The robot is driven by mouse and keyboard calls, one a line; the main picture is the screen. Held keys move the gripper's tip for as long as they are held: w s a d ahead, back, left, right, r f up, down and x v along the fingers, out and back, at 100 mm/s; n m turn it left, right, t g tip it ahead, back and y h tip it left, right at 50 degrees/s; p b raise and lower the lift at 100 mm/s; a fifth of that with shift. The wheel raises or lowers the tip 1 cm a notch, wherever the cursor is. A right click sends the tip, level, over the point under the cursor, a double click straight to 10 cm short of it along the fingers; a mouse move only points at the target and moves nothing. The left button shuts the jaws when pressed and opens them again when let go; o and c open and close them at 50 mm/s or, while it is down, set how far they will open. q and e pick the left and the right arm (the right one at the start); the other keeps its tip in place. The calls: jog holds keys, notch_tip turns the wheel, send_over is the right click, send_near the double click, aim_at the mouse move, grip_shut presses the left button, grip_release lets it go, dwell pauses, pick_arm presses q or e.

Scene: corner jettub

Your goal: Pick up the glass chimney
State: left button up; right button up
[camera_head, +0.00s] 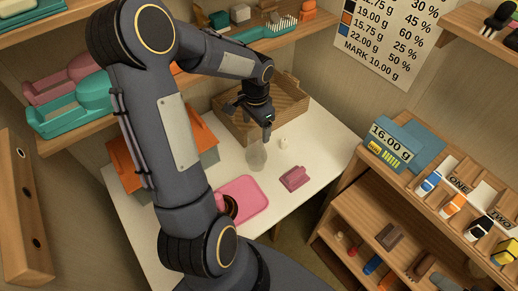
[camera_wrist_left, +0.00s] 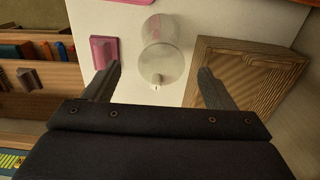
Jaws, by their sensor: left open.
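The clear glass chimney (camera_head: 257,156) stands on the white table, just below my left gripper in the head view. In the left wrist view the see-through glass chimney (camera_wrist_left: 163,38) lies ahead, between the lines of the two fingers. My left gripper (camera_head: 252,122) is open and empty above the table, with its fingers apart; it also shows in the left wrist view (camera_wrist_left: 160,69). I cannot tell the exact gap between fingers and glass. My right gripper is not in view.
A wooden box (camera_head: 290,103) stands behind the chimney. A pink block (camera_head: 294,178), a small white piece (camera_head: 284,142) and a pink tray (camera_head: 243,187) are nearby. An orange box (camera_head: 203,137) is at the left. A shelf unit (camera_head: 352,196) stands right.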

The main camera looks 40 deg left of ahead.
aim_at(256, 135)
pick_arm(q)
notch_tip(256, 135, down, 5)
jog(key=shift+a+r+p, duration=0.1)
jog(key=shift+p, duration=0.35)
jog(key=c, duration=1.4)
